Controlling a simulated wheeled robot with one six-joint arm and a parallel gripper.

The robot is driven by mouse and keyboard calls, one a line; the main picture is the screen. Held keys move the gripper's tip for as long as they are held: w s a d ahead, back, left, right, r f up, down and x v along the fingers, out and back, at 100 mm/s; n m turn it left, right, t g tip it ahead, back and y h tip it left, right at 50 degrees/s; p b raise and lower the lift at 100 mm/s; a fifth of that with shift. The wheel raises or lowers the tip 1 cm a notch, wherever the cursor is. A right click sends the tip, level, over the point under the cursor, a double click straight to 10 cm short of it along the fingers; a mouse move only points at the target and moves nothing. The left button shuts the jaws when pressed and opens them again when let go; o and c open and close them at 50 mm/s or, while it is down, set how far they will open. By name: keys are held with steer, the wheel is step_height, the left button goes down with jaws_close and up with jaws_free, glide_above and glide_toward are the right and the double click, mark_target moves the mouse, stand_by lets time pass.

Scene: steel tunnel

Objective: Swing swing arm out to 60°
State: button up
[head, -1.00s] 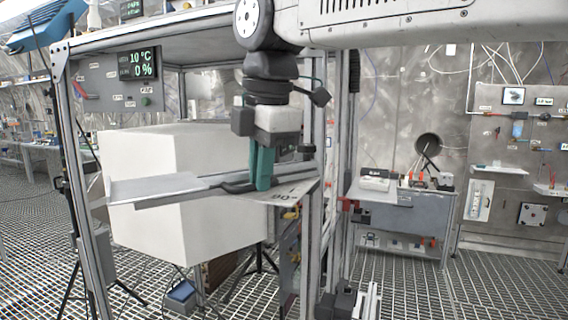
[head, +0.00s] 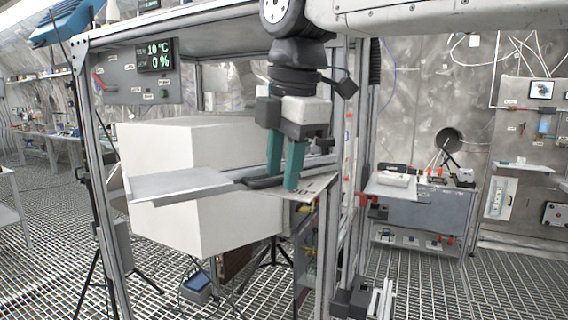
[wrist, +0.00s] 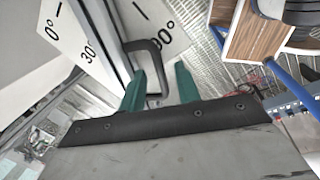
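The swing arm (head: 180,185) is a flat grey panel on a rail, reaching left in front of a white block. Its dark handle (head: 265,182) is by my gripper (head: 281,181), whose two teal fingers point down and stand apart. In the wrist view the handle (wrist: 160,48) is a dark U-shaped bar, and it shows near and between the fingertips of my gripper (wrist: 160,70). The rail (wrist: 97,25) crosses the white angle plate (wrist: 65,32) between the 30° and 90° marks. The 60° mark is not visible. I cannot tell if a finger touches the handle.
A large white block (head: 165,150) stands behind the swing arm. Metal frame posts (head: 98,170) stand left and right (head: 327,250). A display panel (head: 157,55) reads 10 °C and 0 %. A grey workbench (head: 425,212) stands at right. Grating floor is open at front right.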

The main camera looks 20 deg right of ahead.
steer(key=shift+r, duration=0.1)
step_height(320, 180, up, 8)
steer(key=s, duration=0.1)
steer(key=shift+s+d+f, duration=0.15)
steer(key=shift+s+f, duration=0.1)
stand_by(0.3)
